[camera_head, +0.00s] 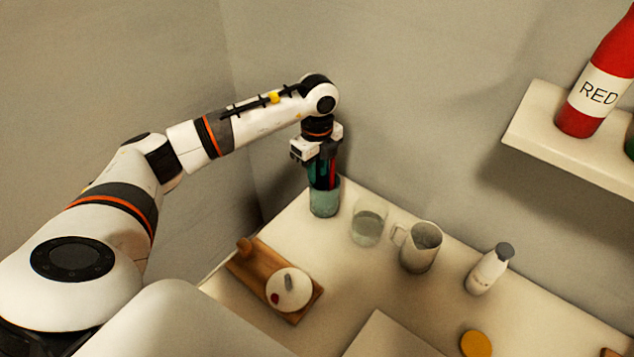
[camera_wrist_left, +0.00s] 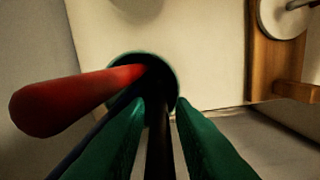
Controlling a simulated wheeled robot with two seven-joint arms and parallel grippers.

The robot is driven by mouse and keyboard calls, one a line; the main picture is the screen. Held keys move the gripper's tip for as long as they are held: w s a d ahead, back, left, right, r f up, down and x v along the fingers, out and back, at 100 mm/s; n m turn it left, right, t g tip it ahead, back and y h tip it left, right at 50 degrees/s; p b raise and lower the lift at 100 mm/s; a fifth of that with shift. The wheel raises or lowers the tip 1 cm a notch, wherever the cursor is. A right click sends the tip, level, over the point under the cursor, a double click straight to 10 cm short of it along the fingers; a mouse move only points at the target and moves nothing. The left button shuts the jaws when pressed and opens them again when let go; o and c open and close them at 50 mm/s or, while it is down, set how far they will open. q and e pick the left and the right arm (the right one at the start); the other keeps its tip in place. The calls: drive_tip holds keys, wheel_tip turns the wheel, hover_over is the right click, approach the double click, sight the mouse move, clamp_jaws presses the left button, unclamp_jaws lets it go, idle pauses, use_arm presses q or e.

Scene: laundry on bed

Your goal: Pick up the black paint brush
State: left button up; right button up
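The black paint brush (camera_wrist_left: 158,135) stands in a teal cup (camera_head: 325,200) at the back left corner of the table. My left gripper (camera_head: 321,184) points down over the cup. In the left wrist view its green fingers (camera_wrist_left: 160,104) stand on either side of the black brush, with narrow gaps beside it, so it looks open around the handle. A red-handled brush (camera_wrist_left: 75,98) leans out of the same cup, with a dark handle (camera_wrist_left: 88,140) partly hidden behind the left finger. The cup's inside is mostly dark. My right gripper is not in view.
Right of the cup are a glass (camera_head: 367,227), a pitcher (camera_head: 420,250) and a white bottle (camera_head: 489,270). A wooden board (camera_head: 250,262) with a round white item (camera_head: 289,291) lies in front. Walls stand close behind and left. A shelf (camera_head: 560,150) holds a red bottle (camera_head: 598,85).

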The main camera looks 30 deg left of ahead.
use_arm(q)
clamp_jaws()
drive_tip(key=shift+r, duration=0.2)
